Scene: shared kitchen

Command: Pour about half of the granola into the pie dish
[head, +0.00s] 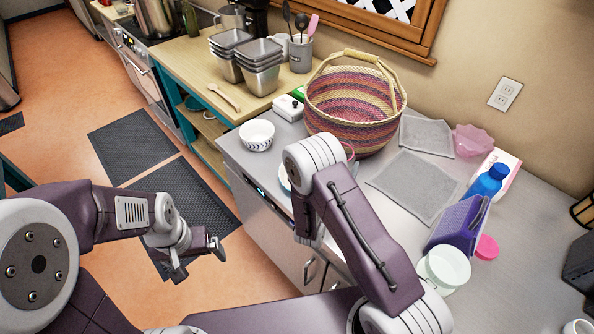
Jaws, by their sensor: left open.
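My left gripper (197,261) is open and empty, over the floor mat and apart from the counter. My right arm reaches over the counter, and its own links hide its gripper. The rim of a pale round thing (284,178) shows just left of that arm; most of it is hidden, so I cannot tell whether it is the pie dish. A pinkish clear vessel (349,152) shows partly behind the arm, in front of the basket; its contents are not visible. I cannot make out the granola for certain.
A striped basket (352,115) stands behind my right arm, a patterned white bowl (257,136) to its left.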

